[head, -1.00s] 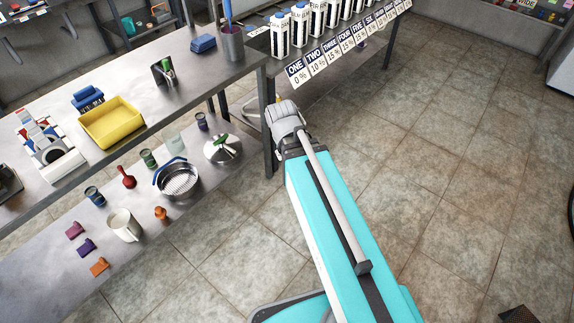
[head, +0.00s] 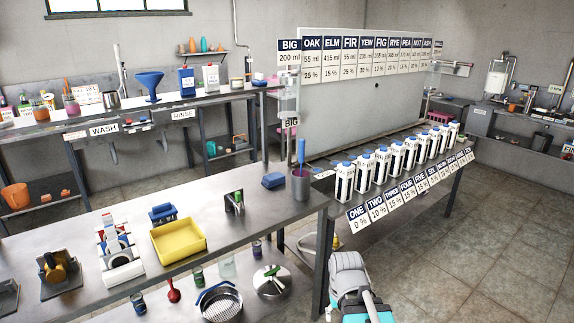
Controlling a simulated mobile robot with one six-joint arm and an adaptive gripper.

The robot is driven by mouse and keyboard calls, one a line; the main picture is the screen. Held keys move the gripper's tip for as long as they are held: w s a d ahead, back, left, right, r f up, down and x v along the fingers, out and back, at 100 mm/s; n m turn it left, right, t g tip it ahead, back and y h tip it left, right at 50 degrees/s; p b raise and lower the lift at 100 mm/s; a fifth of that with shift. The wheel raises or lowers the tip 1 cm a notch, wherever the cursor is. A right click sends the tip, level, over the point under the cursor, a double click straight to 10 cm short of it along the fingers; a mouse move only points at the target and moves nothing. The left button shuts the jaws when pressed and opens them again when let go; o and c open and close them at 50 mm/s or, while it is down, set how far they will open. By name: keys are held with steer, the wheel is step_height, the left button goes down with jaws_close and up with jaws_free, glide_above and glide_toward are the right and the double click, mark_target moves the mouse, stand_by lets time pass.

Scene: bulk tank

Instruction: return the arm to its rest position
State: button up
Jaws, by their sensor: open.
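My gripper is not visible in the head view. Only a grey and teal part of my own body (head: 350,285) shows at the bottom edge, right of the near steel bench (head: 232,212). Its grey rounded end is close to the bench's right corner leg in the picture. Whether anything touches there cannot be told.
The near bench carries a yellow tray (head: 178,240), a blue sponge (head: 273,180) and a cup (head: 300,185). A rack of white bottles (head: 365,175) with number labels stands beyond. A wash bench (head: 150,112) runs along the back wall. Tiled floor (head: 440,265) is clear at right.

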step_height(320, 180, up, 17)
steer(key=p, duration=1.6)
steer(key=shift+r, duration=0.1)
